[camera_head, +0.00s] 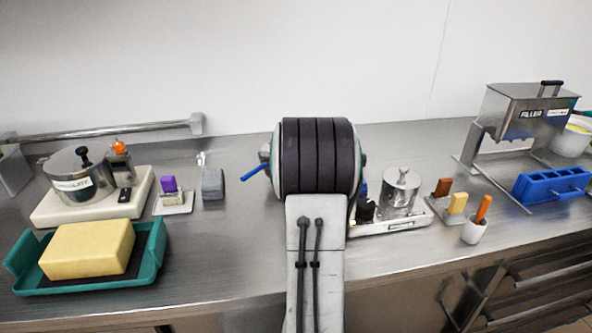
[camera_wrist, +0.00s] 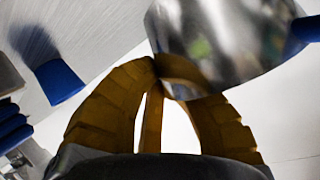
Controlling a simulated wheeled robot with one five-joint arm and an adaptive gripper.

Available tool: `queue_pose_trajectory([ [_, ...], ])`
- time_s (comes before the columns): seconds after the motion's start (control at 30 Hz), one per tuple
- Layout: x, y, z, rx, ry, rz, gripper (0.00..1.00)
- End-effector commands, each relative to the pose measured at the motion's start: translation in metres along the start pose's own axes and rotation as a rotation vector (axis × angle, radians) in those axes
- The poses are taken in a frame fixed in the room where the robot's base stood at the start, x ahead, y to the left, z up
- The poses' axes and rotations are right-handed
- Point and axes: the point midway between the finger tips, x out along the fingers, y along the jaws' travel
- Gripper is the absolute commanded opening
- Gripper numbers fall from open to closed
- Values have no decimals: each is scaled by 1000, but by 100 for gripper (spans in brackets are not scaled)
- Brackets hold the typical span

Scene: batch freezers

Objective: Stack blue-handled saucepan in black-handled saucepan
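The blue-handled saucepan shows in the wrist view as a shiny metal bowl (camera_wrist: 222,35) at the top, with its blue handle (camera_wrist: 307,29) at the right edge. My gripper (camera_wrist: 160,75) has its yellow-brown fingers closed together at the bowl's rim, and they appear shut on it. In the head view a blue handle (camera_head: 253,172) sticks out to the left from behind my arm, above the counter; the bowl and my gripper are hidden there. I cannot make out the black-handled saucepan in either view; my arm covers the middle of the counter.
Left stand a lidded steel pot (camera_head: 80,185) on a pale base and a teal tray (camera_head: 150,268) with a yellow block. Right are a steel canister (camera_head: 402,190), a white cup (camera_head: 474,231), a blue compartment holder (camera_head: 550,186) and a metal filler (camera_head: 520,112). The counter's front left-centre is clear.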

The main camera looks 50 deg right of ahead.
Motion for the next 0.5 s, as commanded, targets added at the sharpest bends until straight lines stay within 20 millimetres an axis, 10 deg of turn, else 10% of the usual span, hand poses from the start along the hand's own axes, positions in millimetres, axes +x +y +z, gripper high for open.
queue_pose_trajectory([
  [0.5, 6, 18, 34, 5, 8, 8, 0],
])
